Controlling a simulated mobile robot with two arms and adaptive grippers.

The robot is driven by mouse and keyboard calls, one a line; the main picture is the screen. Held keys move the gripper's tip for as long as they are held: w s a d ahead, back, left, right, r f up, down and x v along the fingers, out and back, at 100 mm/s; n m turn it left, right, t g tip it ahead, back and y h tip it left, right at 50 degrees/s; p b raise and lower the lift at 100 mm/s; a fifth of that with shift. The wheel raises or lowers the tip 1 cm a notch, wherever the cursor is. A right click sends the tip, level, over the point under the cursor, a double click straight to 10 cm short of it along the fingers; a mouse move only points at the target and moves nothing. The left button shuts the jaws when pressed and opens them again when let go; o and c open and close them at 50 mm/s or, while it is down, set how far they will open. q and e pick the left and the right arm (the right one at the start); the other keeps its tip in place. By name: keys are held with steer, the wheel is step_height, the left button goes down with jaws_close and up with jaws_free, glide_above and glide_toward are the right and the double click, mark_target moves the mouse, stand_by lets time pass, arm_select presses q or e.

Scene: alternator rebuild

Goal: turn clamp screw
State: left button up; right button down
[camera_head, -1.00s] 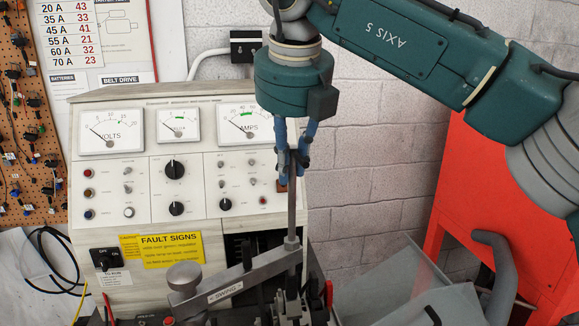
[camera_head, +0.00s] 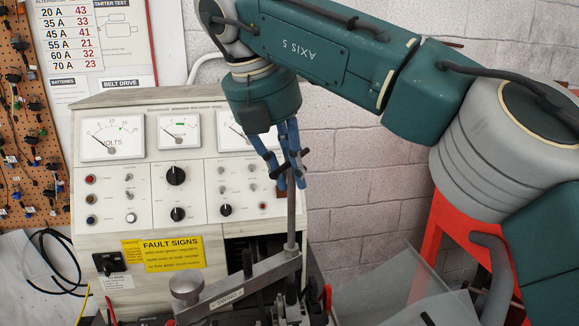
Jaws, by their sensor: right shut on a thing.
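The clamp screw (camera_head: 291,222) is a grey upright rod standing through the end of a grey swing arm (camera_head: 238,286) marked SWING. My right gripper (camera_head: 291,176), with blue fingers, comes down from above and is shut on the dark crossbar at the top of the screw. The gripper is tilted, its wrist up and to the left of the fingertips. A round grey knob (camera_head: 186,284) sits at the swing arm's left end. The clamp's lower parts are dark and partly hidden at the bottom edge. My left gripper is not in view.
A test bench panel (camera_head: 140,188) with gauges, knobs and a yellow FAULT SIGNS label (camera_head: 163,254) stands close behind. A pegboard (camera_head: 30,120) hangs at the left. A red stand (camera_head: 440,235) and grey sheet-metal bin (camera_head: 400,300) are at the right.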

steer(key=shift+w+d+r+m, duration=0.15)
steer(key=shift+r+m, duration=0.15)
steer(key=shift+m, duration=0.1)
steer(key=c, duration=1.7)
jaws_free()
steer(key=shift+o, duration=0.6)
steer(key=shift+f, duration=0.15)
steer(key=s+a+r, duration=0.1)
steer(key=s+a, duration=0.7)
steer(key=s, duration=0.1)
steer(key=shift+s+a, duration=0.2)
steer(key=shift+a, duration=0.1)
